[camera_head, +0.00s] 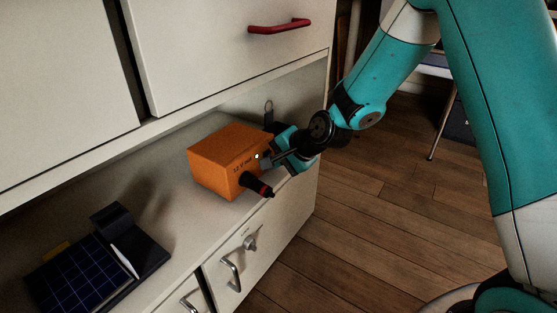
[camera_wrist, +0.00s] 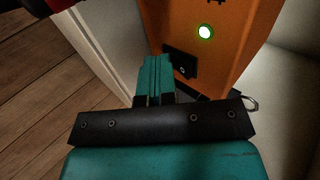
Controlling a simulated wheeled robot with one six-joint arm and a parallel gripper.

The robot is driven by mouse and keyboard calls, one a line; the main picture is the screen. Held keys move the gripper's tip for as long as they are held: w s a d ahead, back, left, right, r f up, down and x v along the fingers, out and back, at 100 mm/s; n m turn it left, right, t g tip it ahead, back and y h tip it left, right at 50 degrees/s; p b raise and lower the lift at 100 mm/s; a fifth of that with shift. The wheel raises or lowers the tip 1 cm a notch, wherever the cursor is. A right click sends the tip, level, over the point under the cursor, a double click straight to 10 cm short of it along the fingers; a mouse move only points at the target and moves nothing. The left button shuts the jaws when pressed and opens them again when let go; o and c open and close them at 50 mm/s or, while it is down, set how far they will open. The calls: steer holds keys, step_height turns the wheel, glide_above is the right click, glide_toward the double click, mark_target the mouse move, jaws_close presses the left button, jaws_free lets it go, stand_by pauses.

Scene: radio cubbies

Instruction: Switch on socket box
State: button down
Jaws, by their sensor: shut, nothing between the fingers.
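A dark switch plate (camera_wrist: 181,64) is below the lamp. My gripper (camera_wrist: 156,64) is shut and empty, its fingertips beside the plate; I cannot tell whether they touch it. In the head view my gripper (camera_head: 268,160) is at the right end of the box front, which partly hides that area.
A dark solar panel (camera_head: 75,278) and a black stand-like device (camera_head: 130,245) lie on the shelf at the left. The shelf (camera_head: 165,185) is bare between them and the box. A drawer with a red handle (camera_head: 279,26) overhangs it. Wooden floor (camera_head: 370,200) is open to the right.

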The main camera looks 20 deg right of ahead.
steer(key=shift+r+p, duration=0.8)
steer(key=shift+r, duration=0.05)
steer(key=shift+s+d, duration=0.2)
steer(key=shift+s, duration=0.15)
steer(key=s+f+p+v, duration=0.1)
steer(key=p+v, duration=0.5)
steer(key=v, duration=0.6)
steer(key=shift+d, duration=0.45)
steer(key=shift+s, duration=0.2)
